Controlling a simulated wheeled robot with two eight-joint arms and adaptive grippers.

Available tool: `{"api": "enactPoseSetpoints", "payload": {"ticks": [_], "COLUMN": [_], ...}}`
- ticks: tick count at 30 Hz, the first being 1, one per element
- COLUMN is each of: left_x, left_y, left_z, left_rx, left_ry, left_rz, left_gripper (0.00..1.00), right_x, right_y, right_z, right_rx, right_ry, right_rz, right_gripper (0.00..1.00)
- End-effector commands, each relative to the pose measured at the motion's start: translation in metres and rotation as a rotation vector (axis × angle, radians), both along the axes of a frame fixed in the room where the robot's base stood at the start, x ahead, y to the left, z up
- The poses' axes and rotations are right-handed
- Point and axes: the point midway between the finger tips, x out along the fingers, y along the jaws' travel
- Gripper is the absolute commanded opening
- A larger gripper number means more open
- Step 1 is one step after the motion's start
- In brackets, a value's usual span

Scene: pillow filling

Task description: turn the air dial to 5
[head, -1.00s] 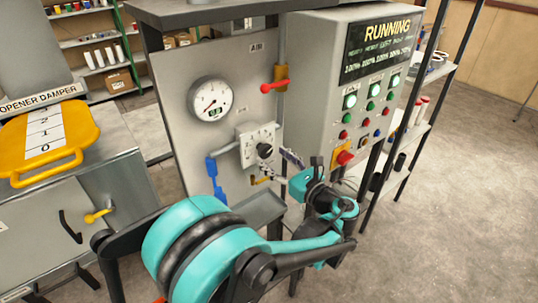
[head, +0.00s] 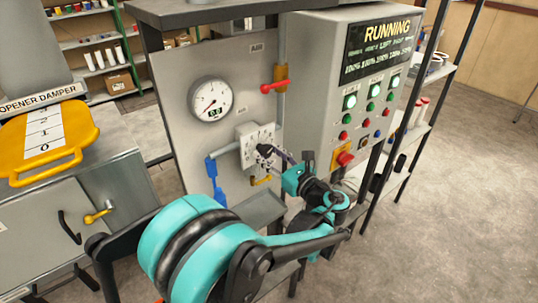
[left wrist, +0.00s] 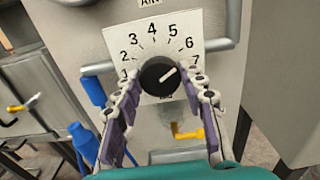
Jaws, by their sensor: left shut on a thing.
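The air dial is a round black knob (left wrist: 157,77) with a white pointer line, on a white plate (left wrist: 150,40) numbered 1 to 7. In the left wrist view its pointer slants up and right, toward the 6 and 7 side. My left gripper (head: 268,153) is at the dial in the head view. In the left wrist view its purple-padded fingers (left wrist: 167,86) sit on either side of the knob, shut on it. Part of the plate's lower edge is hidden by the fingers. My right gripper is not in view.
A round gauge (head: 211,99) and a red-handled valve (head: 274,86) are above the dial. A blue valve handle (left wrist: 87,142) and a yellow handle (left wrist: 188,133) lie below it. A control box (head: 330,75) reading RUNNING stands to the right.

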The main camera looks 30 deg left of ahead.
Motion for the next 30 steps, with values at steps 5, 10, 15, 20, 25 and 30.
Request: {"api": "enactPoseSetpoints", "payload": {"ticks": [5, 10, 15, 20, 25, 30], "left_x": [0.0, 0.0, 0.0, 0.0, 0.0, 0.0], "left_y": [0.0, 0.0, 0.0, 0.0, 0.0, 0.0], "left_z": [-0.0001, -0.0002, -0.0002, -0.0002, -0.0002, -0.0002], "left_rx": [-0.026, -0.069, -0.114, -0.15, -0.178, -0.192], "left_ry": [-0.064, -0.167, -0.276, -0.363, -0.429, -0.461], "left_rz": [0.0, 0.0, 0.0, 0.0, 0.0, 0.0], "left_gripper": [0.11, 0.11, 0.11, 0.11, 0.11, 0.11], "right_x": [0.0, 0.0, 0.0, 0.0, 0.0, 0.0], "right_y": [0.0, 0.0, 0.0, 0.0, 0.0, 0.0], "right_z": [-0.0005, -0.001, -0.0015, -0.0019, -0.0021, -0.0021], "right_rx": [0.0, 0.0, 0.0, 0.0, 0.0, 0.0], "right_ry": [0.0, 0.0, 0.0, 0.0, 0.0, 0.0], "right_rz": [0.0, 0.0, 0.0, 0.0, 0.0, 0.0], "right_gripper": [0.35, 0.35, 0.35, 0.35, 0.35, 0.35]}}
